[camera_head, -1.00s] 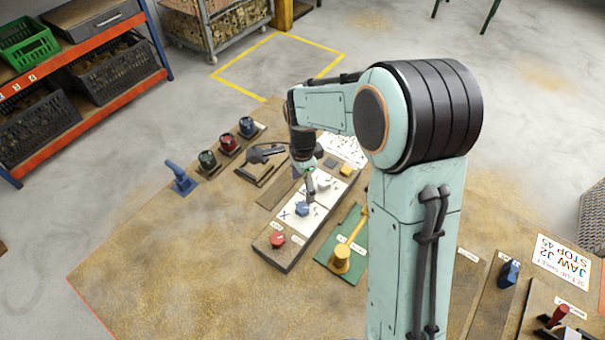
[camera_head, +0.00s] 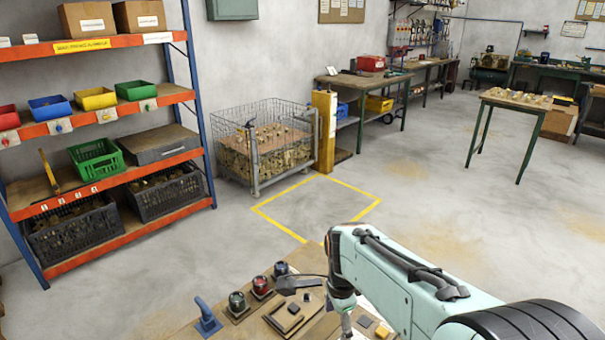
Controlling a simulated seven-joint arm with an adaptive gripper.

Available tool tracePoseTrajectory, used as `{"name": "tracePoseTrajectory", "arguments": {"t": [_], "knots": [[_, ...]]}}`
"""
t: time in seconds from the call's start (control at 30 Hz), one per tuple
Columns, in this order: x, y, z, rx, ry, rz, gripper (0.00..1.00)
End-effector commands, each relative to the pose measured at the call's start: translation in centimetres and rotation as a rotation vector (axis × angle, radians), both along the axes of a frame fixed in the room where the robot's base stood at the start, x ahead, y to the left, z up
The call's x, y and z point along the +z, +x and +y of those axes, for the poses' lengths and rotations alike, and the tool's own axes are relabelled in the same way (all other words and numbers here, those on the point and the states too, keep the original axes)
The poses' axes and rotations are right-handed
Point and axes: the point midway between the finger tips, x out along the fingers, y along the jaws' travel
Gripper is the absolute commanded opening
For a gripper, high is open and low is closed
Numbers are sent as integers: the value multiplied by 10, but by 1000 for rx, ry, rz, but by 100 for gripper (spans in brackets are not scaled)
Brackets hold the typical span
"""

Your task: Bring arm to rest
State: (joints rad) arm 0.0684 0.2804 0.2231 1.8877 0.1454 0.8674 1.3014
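My arm, pale green with black joints, reaches in from the lower right. My gripper (camera_head: 346,325) hangs down from the wrist over the workbench (camera_head: 180,325), at the bottom edge of the view. Its fingertips are small and partly cut off, so I cannot tell whether they are open or shut. No held object shows.
Near the gripper on the bench stand a blue handle (camera_head: 207,318) and dark, red and blue knobs (camera_head: 261,287). A black-handled tool (camera_head: 300,283) lies beside them. Orange shelves (camera_head: 100,45) stand left, a wire cage (camera_head: 265,140) behind. Yellow-marked floor (camera_head: 315,210) is clear.

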Motion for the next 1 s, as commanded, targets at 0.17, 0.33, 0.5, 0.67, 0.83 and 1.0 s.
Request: {"name": "tracePoseTrajectory", "arguments": {"t": [0.17, 0.33, 0.5, 0.67, 0.83, 1.0], "knots": [[65, -55, -13, 72, -37, -129, 61], [75, -136, -21, 402, -65, -118, 61], [49, -208, -19, 863, -46, -30, 61], [30, -239, -15, 1199, 3, 62, 61], [31, -242, -14, 1370, 4, 70, 61], [31, -242, -14, 1370, 4, 70, 61]]}}
